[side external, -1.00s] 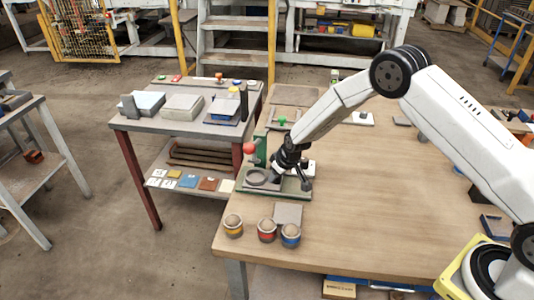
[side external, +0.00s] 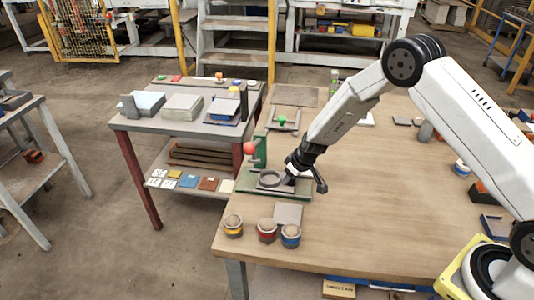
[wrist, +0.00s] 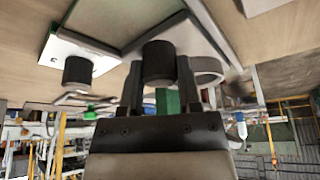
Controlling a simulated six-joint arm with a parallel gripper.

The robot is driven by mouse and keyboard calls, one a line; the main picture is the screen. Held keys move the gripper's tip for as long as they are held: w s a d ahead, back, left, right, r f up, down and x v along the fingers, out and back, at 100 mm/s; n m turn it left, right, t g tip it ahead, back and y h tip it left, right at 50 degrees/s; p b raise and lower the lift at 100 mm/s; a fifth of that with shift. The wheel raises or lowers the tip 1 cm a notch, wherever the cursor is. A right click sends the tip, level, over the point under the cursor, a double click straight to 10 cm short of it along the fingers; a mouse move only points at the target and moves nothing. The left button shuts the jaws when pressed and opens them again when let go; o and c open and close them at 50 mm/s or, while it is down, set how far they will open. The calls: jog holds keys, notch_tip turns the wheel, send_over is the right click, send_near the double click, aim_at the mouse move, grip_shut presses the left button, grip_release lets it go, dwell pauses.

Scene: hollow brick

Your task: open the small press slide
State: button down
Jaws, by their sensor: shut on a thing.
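The small press stands near the table's left edge in the side view, with a green base (side external: 250,188), a green post (side external: 261,152) and a red ball (side external: 250,148). Its slide carries a pale ring (side external: 270,179), set right of the base's left end. My gripper (side external: 290,180) is low over the slide, just right of the ring. In the wrist view my gripper (wrist: 158,82) is shut on a dark cylindrical knob (wrist: 158,60), one finger on each side. The ring (wrist: 208,68) and green post (wrist: 167,102) show behind. My wrist hides part of the slide in the side view.
Several round pots, one with a red band (side external: 267,230), stand in front of the press beside a grey plate (side external: 288,214). In the wrist view a second dark knob (wrist: 77,70) stands on a white plate (wrist: 98,63) nearby. The table's middle (side external: 400,190) is clear.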

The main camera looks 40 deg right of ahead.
jog(key=shift+c, duration=1.4)
grip_release()
jog(key=shift+r, duration=0.15)
jog(key=v, duration=0.7)
jog(key=shift+r, duration=0.3)
jog(key=shift+s, duration=0.1)
